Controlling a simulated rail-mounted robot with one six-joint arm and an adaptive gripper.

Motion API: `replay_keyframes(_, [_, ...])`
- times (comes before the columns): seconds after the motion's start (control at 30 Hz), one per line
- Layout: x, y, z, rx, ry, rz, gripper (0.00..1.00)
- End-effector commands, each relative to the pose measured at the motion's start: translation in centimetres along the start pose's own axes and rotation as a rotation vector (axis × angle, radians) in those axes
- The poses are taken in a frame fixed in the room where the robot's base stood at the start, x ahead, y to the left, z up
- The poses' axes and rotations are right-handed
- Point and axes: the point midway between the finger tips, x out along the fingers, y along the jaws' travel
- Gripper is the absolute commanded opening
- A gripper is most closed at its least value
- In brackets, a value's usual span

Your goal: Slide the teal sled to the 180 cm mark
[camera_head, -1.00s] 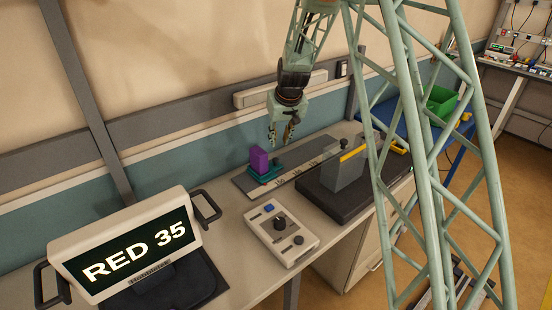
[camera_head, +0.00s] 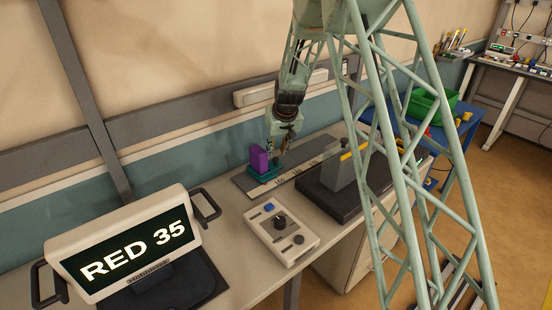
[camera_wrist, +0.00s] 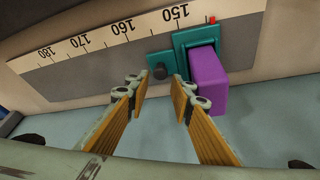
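The teal sled (camera_head: 262,178) sits on the grey scale track (camera_head: 310,158) at the track's left end, carrying an upright purple block (camera_head: 259,158). In the wrist view, the sled (camera_wrist: 181,40) lies by the printed 150, with the purple block (camera_wrist: 208,82) at its right and a dark round knob (camera_wrist: 160,71) on its left part. The 180 mark (camera_wrist: 46,53) is farther left. My gripper (camera_wrist: 156,88) is open, its fingertips apart on either side of the knob in this view; I see no contact. In the head view, my gripper (camera_head: 280,147) is just above the sled.
A grey block on a dark base (camera_head: 340,182) stands right of the track's front edge. A control box (camera_head: 281,233) with knobs is in front, and a screen reading RED 35 (camera_head: 130,250) is at left. A small red mark (camera_wrist: 211,18) shows beside the sled. The strip beyond 150 looks clear.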

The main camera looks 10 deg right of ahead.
Motion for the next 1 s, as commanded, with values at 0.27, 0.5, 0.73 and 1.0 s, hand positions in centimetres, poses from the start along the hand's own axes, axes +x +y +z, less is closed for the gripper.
replay_keyframes(0.27, [3.1,0.0,0.1,0.0,-0.001,0.0,0.22])
replay_keyframes(0.5, [4.8,0.0,0.0,0.001,0.0,0.0,0.22])
replay_keyframes(0.73, [5.3,0.0,0.0,0.001,0.0,0.0,0.22])
replay_keyframes(1.0, [5.3,0.0,0.0,0.001,0.0,0.0,0.21])
